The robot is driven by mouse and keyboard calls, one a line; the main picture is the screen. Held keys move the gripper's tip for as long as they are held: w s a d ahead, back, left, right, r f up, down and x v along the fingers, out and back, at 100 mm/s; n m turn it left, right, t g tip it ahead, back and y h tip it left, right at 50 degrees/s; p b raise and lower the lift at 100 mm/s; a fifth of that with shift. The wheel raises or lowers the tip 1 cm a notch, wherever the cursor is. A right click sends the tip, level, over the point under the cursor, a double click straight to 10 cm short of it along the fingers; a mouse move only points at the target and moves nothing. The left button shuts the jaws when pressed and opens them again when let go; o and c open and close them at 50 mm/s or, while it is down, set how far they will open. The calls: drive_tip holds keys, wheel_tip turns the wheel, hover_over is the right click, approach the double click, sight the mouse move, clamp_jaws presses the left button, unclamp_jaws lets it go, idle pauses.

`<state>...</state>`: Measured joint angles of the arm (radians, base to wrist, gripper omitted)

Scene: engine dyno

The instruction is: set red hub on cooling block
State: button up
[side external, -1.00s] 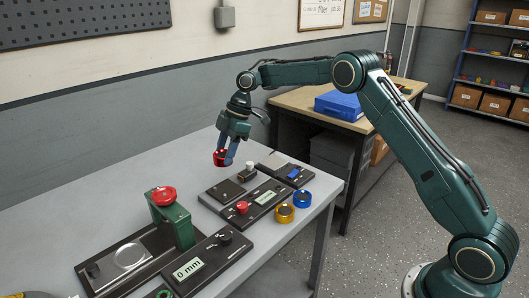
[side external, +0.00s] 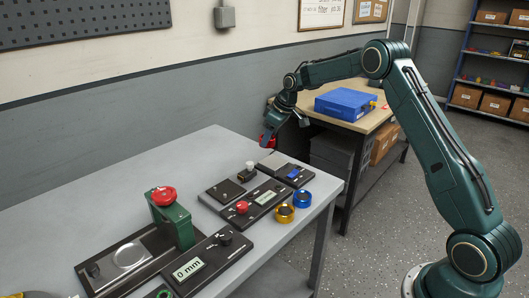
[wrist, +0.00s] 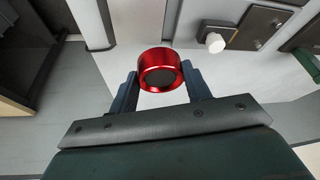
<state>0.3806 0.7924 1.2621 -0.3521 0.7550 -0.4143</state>
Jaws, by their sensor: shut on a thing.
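The red hub (side external: 267,139) is a short, shiny red ring with a dark centre. My gripper (side external: 269,133) is shut on it and holds it in the air near the far right edge of the grey table. In the wrist view my gripper (wrist: 158,85) has a blue finger on each side of the red hub (wrist: 160,66). A black unit with a grey metal plate (side external: 276,159) and a blue display stands on the table just below the hub in the side view. I cannot tell which thing is the cooling block.
A gold ring (side external: 285,213) and a blue ring (side external: 302,199) stand at the table's right edge. A green press (side external: 172,218) stands front left. The back left of the grey table (side external: 130,170) is clear.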

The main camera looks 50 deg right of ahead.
drive_tip(key=d, duration=0.1)
drive_tip(key=d+m, duration=0.1)
drive_tip(key=shift+s+d+f, duration=0.1)
drive_tip(key=shift+s+d, duration=0.2)
drive_tip(key=shift+f, duration=0.15)
drive_tip(key=shift+f, duration=3)
drive_tip(key=shift+f, duration=0.5)
idle(0.5)
drive_tip(key=o, duration=1.1)
drive_tip(key=shift+r, duration=0.15)
